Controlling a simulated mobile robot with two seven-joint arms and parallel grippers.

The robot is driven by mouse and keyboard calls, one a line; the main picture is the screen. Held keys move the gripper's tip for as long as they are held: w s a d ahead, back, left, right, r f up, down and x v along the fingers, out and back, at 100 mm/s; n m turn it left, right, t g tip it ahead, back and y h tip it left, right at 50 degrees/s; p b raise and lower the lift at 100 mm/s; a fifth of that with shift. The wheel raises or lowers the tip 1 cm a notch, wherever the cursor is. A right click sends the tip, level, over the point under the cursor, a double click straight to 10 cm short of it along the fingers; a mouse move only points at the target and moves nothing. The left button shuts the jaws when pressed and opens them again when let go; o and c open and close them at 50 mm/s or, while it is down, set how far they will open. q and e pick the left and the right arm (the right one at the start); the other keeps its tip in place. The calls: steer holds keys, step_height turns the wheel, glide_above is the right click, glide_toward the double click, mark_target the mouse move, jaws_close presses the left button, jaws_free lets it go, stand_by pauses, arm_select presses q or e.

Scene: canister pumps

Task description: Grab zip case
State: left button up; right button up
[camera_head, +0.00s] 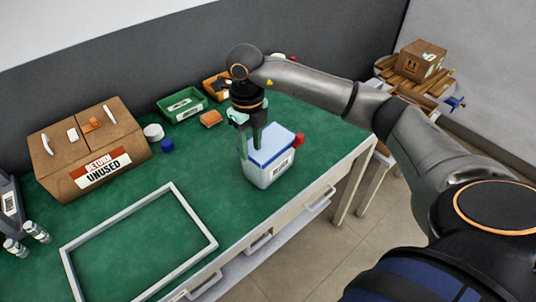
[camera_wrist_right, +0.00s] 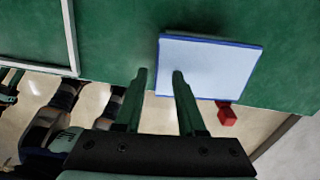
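The likeliest zip case is a pale box with a blue-edged top, a front label and a red block-like piece at its right (camera_head: 270,172). It stands near the front edge of the green table, and its pale top shows in the right wrist view (camera_wrist_right: 212,66). My right gripper (camera_head: 250,146) points down at the box's left side. Its fingers are apart with a gap between them (camera_wrist_right: 159,74); one tip overlaps the box's edge in the wrist view, the other lies outside it. Whether they touch is unclear. Dark green-black parts at that view's left edge may be my left gripper.
A grey frame (camera_head: 205,228) lies in front, with small bottles (camera_head: 37,231) further left.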

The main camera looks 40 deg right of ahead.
steer(key=f, duration=0.4)
steer(key=f+p, duration=0.1)
steer(key=f, duration=0.1)
steer(key=shift+a+f, duration=0.2)
steer(key=shift+a, duration=0.05)
jaws_close()
steer(key=shift+w+r, duration=0.1)
stand_by(1.1)
